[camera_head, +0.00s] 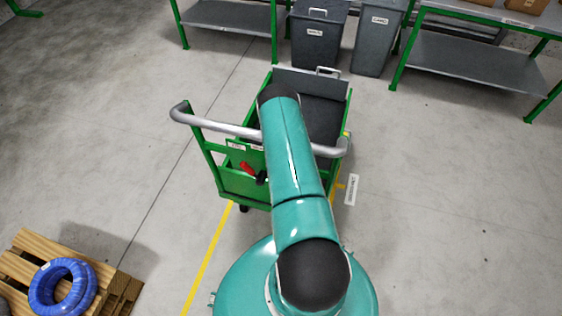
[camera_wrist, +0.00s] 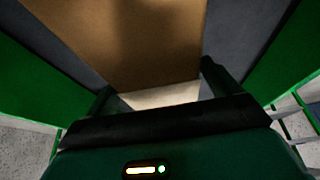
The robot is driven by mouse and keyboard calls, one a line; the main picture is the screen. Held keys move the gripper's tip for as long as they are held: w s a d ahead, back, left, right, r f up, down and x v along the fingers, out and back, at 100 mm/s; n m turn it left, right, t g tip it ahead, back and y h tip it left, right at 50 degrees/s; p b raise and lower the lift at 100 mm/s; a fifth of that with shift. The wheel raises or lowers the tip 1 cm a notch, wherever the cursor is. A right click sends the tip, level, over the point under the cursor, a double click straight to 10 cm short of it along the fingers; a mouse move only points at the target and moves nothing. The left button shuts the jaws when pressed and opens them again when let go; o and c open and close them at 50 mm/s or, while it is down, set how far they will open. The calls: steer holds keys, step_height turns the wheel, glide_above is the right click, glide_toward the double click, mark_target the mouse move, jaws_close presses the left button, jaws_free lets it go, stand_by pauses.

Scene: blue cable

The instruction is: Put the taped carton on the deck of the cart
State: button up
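In the wrist view, a brown carton (camera_wrist: 150,40) fills the upper middle, with a paler patch (camera_wrist: 160,96) at its lower end. Dark grey surfaces and green sides flank it. The two dark fingers of my gripper (camera_wrist: 158,82) stand apart, one on each side of the pale patch. I cannot tell whether they touch the carton. In the head view, the green cart (camera_head: 240,185) stands ahead with a grey handle and a dark deck (camera_head: 322,120). My arm reaches over the cart and hides part of the deck, the gripper and the carton.
A pallet (camera_head: 30,250) with a coiled blue cable (camera_head: 62,285) lies at lower left. Two grey bins (camera_head: 318,40) and green-framed tables (camera_head: 465,75) stand behind the cart. A red-handled tool (camera_head: 247,169) sits at the cart's near end.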

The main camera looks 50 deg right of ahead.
steer(key=v, duration=1.2)
steer(key=shift+r, duration=0.15)
